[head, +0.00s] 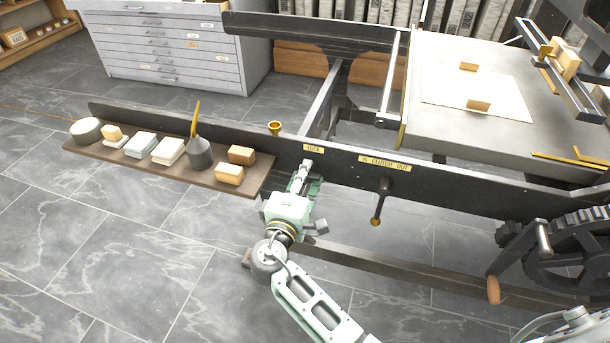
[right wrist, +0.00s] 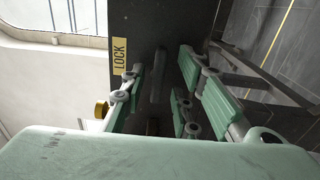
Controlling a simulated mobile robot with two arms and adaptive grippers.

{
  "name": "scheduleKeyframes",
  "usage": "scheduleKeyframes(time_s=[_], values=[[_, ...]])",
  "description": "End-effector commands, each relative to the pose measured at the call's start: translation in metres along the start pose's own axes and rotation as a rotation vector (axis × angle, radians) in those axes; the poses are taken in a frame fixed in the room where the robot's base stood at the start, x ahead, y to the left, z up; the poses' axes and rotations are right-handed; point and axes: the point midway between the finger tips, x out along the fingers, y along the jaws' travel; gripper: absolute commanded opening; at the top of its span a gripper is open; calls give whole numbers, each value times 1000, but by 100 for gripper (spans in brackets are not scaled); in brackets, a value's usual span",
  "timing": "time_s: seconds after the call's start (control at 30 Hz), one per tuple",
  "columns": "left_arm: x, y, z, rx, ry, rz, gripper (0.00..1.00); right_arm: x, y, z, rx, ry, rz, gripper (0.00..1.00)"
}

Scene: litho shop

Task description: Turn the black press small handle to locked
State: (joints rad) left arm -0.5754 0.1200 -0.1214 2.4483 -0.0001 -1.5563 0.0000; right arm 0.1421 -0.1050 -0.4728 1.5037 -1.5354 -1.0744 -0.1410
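The black press beam (head: 240,142) runs across the head view with a yellow LOCK label (head: 313,147) on it. My right gripper (head: 303,172) is in front of the beam just below this label and hides the small handle there. In the right wrist view the LOCK label (right wrist: 119,56) stands beside a short dark bar (right wrist: 157,75), which looks like the small handle. My right gripper (right wrist: 165,95) is open, its green-padded fingers on either side of this bar with gaps visible. Contact cannot be told. My left gripper is not in view.
A second black handle (head: 380,200) with a brass tip hangs below the clutch label (head: 385,163). A shelf (head: 120,163) holds blocks and an oil can. A brass cup (head: 274,127) stands at the beam. A geared wheel (head: 565,255) and a crank are at right.

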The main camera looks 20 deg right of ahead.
Motion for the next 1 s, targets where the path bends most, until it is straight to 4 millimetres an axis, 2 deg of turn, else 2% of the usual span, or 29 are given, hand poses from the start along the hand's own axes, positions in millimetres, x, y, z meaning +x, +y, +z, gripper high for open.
scheduleKeyframes(time_s=[0.17,0.27,0.37,0.7,0.83,1.0], values=[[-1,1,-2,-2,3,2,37,0,1,1,1,-2,2,28],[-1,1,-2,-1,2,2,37,-7,1,0,1,-1,2,28],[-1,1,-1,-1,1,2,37,-23,0,0,2,0,0,28],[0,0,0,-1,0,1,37,-93,0,0,1,1,-1,28],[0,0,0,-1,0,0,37,-110,0,0,0,1,0,28],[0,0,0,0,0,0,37,-120,0,0,1,0,0,28]])
